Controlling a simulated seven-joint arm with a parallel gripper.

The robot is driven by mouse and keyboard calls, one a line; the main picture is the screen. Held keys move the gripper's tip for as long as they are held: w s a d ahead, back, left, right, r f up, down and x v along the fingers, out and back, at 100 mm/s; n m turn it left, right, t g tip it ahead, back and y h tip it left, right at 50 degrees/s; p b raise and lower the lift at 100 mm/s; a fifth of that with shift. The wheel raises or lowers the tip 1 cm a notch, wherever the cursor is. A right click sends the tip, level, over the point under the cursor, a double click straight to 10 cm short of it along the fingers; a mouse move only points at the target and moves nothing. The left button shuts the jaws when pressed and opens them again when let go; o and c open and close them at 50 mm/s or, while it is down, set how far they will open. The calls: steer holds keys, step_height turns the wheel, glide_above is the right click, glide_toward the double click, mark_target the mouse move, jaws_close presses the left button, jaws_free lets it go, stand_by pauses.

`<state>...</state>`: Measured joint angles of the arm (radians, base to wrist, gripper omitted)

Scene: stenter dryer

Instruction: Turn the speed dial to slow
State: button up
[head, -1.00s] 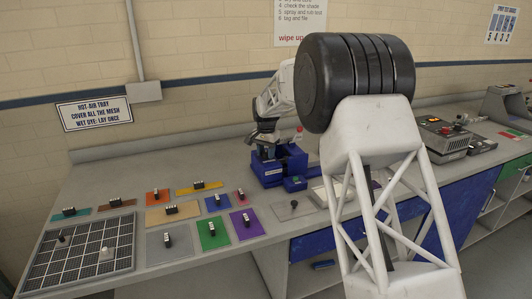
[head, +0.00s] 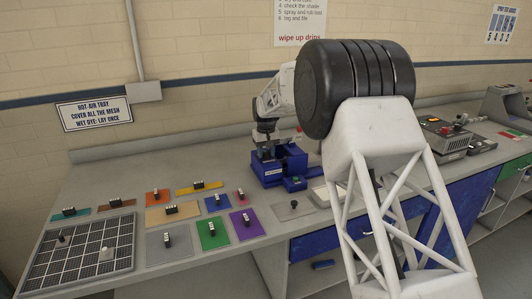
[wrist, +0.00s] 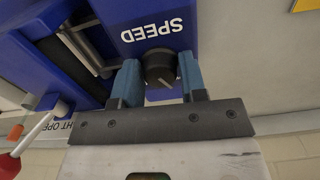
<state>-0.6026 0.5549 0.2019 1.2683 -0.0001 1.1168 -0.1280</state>
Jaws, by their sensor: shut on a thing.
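The speed dial (wrist: 160,68) is a round black knob on a blue panel marked SPEED (wrist: 152,30), with the lettering upside down in the wrist view. A small pale mark shows near the dial's lower right edge. My gripper (wrist: 159,80) has its two blue fingers on either side of the dial and is shut on it. In the head view, the blue machine (head: 270,175) stands on the bench, with my wrist above and behind it. The dial and fingertips are too small or hidden to make out there.
A black mesh tray (head: 85,262) and several coloured swatches with small dark pieces lie on the bench to the left. A grey control box (head: 440,140) stands to the right. A red-ended lever (wrist: 12,165) shows beside my gripper in the wrist view.

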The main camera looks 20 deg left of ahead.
mark_target(266, 152)
steer(key=shift+n, duration=0.4)
steer(key=o, duration=0.9)
steer(key=shift+r, duration=0.1)
steer(key=shift+r, duration=3.85)
steer(key=shift+d, duration=0.1)
